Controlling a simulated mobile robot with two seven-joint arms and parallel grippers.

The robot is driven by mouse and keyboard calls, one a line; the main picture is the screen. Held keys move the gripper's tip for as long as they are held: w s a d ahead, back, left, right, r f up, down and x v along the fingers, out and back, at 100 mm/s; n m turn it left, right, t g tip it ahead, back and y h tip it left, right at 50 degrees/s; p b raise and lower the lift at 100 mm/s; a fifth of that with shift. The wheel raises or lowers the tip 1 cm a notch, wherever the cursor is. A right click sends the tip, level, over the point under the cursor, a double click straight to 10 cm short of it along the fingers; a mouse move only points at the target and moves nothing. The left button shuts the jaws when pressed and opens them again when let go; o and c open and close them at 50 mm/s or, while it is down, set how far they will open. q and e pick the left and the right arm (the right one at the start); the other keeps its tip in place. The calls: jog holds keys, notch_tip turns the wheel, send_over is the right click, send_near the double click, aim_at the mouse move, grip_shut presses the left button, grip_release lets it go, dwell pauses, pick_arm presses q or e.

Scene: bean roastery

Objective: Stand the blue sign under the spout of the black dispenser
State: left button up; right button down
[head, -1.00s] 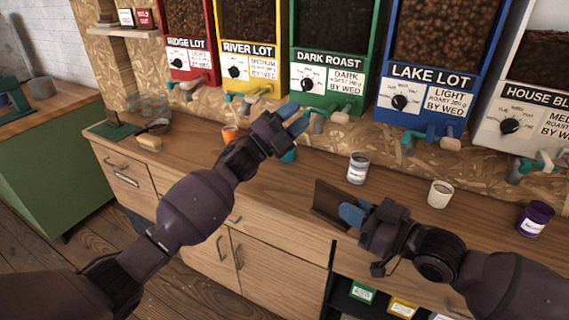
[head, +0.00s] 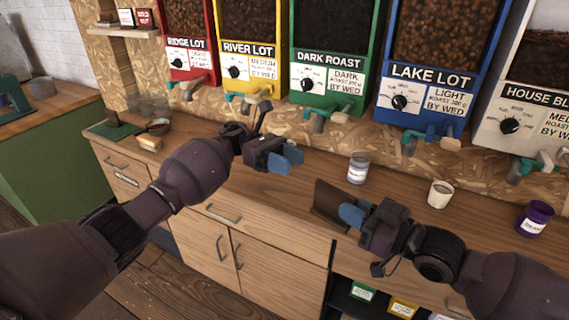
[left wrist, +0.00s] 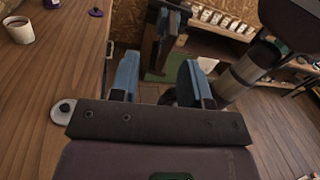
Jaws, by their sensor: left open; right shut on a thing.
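My right gripper (head: 354,214) is shut on a dark brown flat panel (head: 328,203), held tilted at the counter's front edge; I see no blue face on it and cannot tell if it is the sign. My left gripper (head: 290,160) is open and empty over the counter, to the upper left of the panel. Its two blue finger pads stand apart in the left wrist view (left wrist: 160,85). No black dispenser shows; the dispensers in view are red, yellow, green, blue (head: 432,75) and white.
On the wooden counter (head: 290,198) stand a labelled jar (head: 358,168), a cream cup (head: 440,194) and a purple tin (head: 534,218). Spouts (head: 410,143) overhang the counter's back.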

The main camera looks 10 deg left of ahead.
pick_arm(q)
jog(key=s+m+g+y, duration=0.1)
jog(key=m, duration=0.1)
send_near(356, 201)
jog(key=x, duration=0.4)
jog(key=shift+s+d+f, duration=0.1)
jog(key=shift+d, duration=0.25)
jog(key=shift+c, duration=0.3)
grip_shut()
pick_arm(e)
jog(key=c, duration=1.1)
grip_release()
